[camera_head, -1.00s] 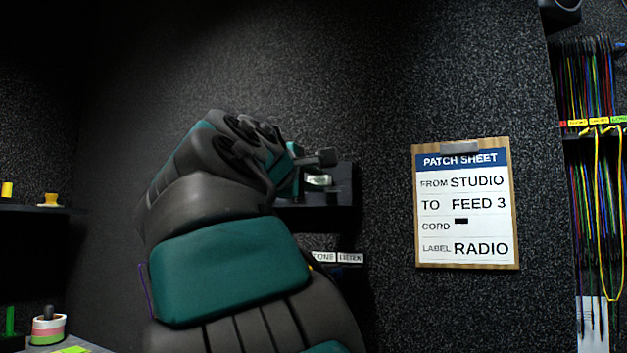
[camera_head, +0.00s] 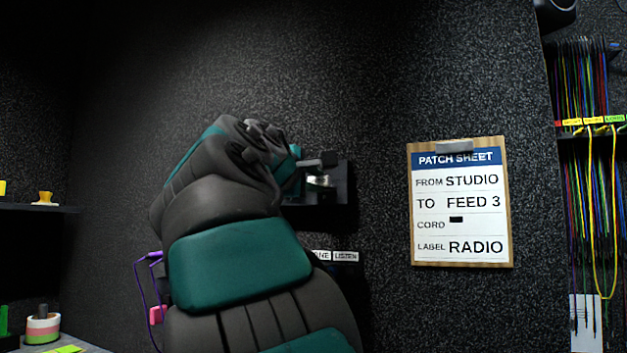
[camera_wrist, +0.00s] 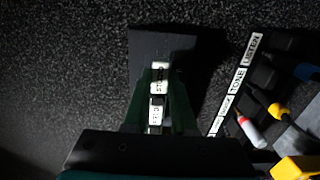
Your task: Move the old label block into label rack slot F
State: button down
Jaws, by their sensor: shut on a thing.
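My gripper (camera_wrist: 160,95) is shut between its green fingers on a white label block. Two white faces with black lettering show in line there, an upper one (camera_wrist: 159,78) and a lower one (camera_wrist: 155,114). I cannot tell which belongs to the held block, and the lettering is hard to read. The dark label rack (camera_wrist: 163,42) lies just beyond the fingertips. In the head view, my gripper (camera_head: 303,170) is at the rack (camera_head: 343,190), with a small pale block face (camera_head: 318,181) beside it. My arm hides the rack's left part; slot letters are not readable.
A strip labelled TONE and LISTEN (camera_wrist: 240,76) runs below the rack, with yellow, red-and-white and blue plugs near it. A patch sheet clipboard (camera_head: 459,203) hangs to the right, reading LABEL RADIO. Coloured cords (camera_head: 590,90) hang at far right. A shelf (camera_head: 35,209) is at left.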

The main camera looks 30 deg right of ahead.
jog(key=shift+w+d, duration=0.4)
jog(key=shift+d, duration=0.15)
jog(key=c, duration=0.7)
grip_release()
jog(key=shift+o, duration=0.2)
jog(key=v, duration=0.8)
jog(key=shift+b, duration=0.35)
